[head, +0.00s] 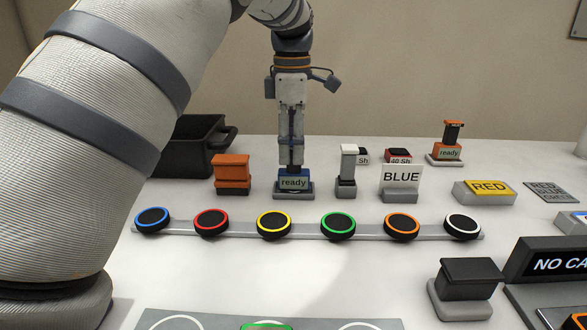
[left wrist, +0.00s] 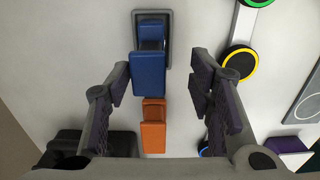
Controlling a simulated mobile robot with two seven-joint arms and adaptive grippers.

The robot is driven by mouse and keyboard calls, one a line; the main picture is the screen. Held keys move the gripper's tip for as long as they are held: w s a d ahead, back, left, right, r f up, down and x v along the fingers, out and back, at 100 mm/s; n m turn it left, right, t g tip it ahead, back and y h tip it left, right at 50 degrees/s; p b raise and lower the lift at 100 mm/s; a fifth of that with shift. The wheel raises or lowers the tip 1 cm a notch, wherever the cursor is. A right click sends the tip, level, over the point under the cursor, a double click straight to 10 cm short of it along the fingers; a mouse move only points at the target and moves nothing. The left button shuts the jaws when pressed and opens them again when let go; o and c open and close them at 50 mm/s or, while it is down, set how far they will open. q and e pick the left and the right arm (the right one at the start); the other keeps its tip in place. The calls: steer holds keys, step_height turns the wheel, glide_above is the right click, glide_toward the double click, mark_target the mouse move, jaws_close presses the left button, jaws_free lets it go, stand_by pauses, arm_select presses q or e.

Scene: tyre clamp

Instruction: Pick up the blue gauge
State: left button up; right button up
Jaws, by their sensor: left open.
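The blue gauge (head: 293,183) stands upright in a grey base on the table, with a small screen reading "ready". In the left wrist view the blue gauge (left wrist: 149,70) shows in the upper middle, in the gap between my fingers. My left gripper (head: 291,140) points down directly over the gauge in the head view. In the left wrist view my left gripper (left wrist: 160,84) is open, one finger on each side of the gauge. I cannot tell whether either finger touches it. My right gripper is not in view.
An orange block (head: 231,172) stands close left of the gauge, and a white-topped gauge (head: 347,170) close right. A black bin (head: 185,150) is behind left. Several coloured-rim discs lie on a grey strip (head: 306,233) in front. A BLUE sign (head: 401,177) stands farther right.

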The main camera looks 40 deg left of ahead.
mark_target(294, 171)
arm_select(q)
steer(key=f, duration=0.4)
steer(key=w+f, duration=0.1)
steer(key=f, duration=0.1)
steer(key=shift+a+f, duration=0.2)
steer(key=shift+f, duration=0.2)
jaws_close()
